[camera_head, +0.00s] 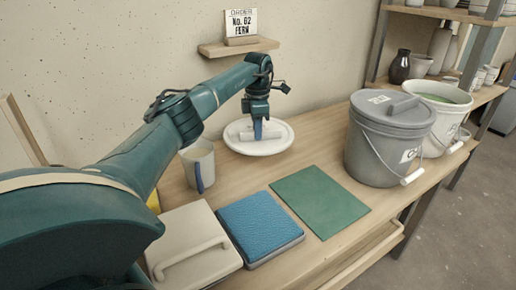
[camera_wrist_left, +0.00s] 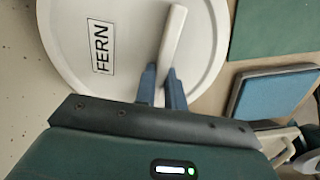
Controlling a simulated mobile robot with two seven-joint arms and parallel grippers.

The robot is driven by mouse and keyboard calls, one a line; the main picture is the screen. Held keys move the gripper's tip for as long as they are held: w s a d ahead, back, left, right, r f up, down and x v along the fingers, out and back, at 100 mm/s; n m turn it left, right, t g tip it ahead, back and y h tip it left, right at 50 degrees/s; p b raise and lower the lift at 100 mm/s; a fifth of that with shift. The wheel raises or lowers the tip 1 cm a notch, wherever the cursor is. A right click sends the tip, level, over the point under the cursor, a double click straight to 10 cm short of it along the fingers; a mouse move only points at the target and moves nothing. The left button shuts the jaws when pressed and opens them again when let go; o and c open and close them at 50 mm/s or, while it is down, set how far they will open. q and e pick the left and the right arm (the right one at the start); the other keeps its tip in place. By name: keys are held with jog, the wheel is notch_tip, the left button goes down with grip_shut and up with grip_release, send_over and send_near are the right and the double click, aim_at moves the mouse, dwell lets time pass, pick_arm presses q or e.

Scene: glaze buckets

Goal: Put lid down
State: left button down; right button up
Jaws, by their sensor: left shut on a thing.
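A round white lid (camera_head: 262,148) is at the back of the workbench, below the wall shelf. It also shows in the left wrist view (camera_wrist_left: 130,75), with a FERN label and a raised bar handle (camera_wrist_left: 174,45). My left gripper (camera_head: 258,132) points down over the lid and is shut on its handle, one finger on each side. The lid looks level and at or close to the bench top; I cannot tell whether it touches. An open white bucket (camera_head: 435,122) with green contents stands at the far right. My right gripper is not in view.
A lidded grey bucket (camera_head: 385,150) stands before the white one. A green mat (camera_head: 320,200), a blue pad (camera_head: 260,225) and a pale slab with a handle (camera_head: 195,245) lie in front. A cup (camera_head: 198,165) stands left of the lid. The bench is bare between lid and grey bucket.

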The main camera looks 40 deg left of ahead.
aim_at(258, 142)
pick_arm(q)
notch_tip(258, 142, down, 5)
jog(key=shift+r+b, duration=0.1)
jog(key=shift+b, duration=0.4)
jog(key=shift+r, duration=0.1)
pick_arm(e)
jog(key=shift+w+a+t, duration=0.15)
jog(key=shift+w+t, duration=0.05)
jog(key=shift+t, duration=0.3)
pick_arm(q)
jog(key=c, duration=1.9)
grip_release()
jog(key=shift+f, duration=0.2)
jog(key=shift+c, duration=0.2)
jog(key=o, duration=0.5)
jog(key=shift+c, duration=0.2)
notch_tip(258, 142, up, 12)
jog(key=p, duration=0.3)
jog(key=shift+r, duration=0.2)
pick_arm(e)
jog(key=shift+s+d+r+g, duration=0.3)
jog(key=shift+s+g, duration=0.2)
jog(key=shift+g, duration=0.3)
